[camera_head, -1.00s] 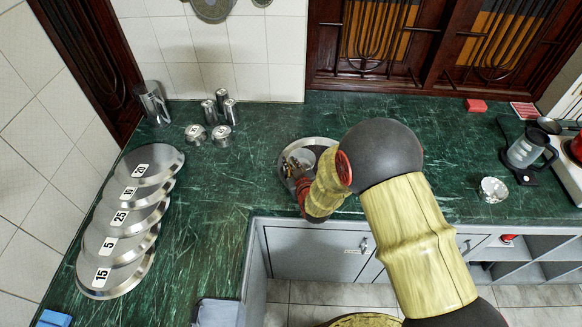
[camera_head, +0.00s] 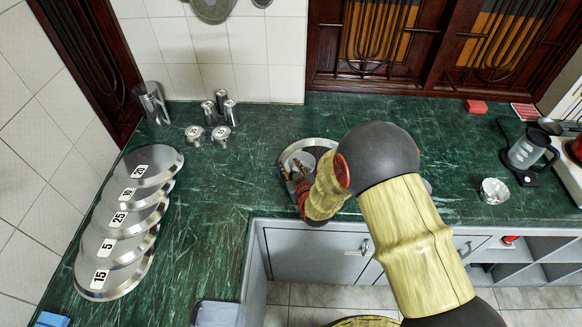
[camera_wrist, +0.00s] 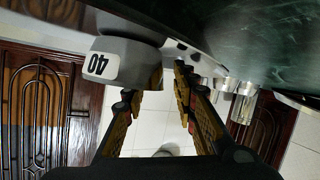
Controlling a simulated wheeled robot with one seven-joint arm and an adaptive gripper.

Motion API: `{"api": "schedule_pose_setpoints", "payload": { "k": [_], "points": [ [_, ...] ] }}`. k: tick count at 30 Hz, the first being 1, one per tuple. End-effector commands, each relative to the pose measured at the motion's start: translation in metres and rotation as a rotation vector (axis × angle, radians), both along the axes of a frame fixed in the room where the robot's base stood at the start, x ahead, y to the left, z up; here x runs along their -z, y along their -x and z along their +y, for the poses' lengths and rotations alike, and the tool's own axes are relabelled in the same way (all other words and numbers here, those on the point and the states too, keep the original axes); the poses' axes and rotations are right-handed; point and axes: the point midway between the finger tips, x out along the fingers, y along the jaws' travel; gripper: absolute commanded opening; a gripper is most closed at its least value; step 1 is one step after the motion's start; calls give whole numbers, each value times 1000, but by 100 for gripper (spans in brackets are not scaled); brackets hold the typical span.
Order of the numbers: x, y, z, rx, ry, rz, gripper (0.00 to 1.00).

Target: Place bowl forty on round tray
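The round tray (camera_head: 322,142) is a shallow metal disc on the green counter, partly hidden behind my arm. A small metal bowl (camera_head: 300,158) is within the tray's outline in the head view. In the wrist view the bowl (camera_wrist: 128,58) shows its "40" label, close beside the left finger and apart from the space between the fingers. My gripper (camera_head: 291,178) is at the tray's near left edge, beside the bowl. In the wrist view my gripper (camera_wrist: 168,75) has a gap between its fingertips and holds nothing. The bowl's underside contact is hidden.
Several numbered metal lids (camera_head: 128,220) overlap along the left counter. Small labelled canisters (camera_head: 221,135) and a metal cup (camera_head: 153,103) stand at the back left. Counter left of the tray is clear.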

Motion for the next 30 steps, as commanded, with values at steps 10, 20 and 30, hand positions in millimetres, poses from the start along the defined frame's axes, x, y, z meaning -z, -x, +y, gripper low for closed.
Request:
{"api": "schedule_pose_setpoints", "payload": {
  "k": [10,20,30],
  "points": [
    [-13,20,-6,0,0,0,28],
    [-37,79,-25,0,0,0,28],
    [-46,106,-34,0,0,0,28]
  ]
}}
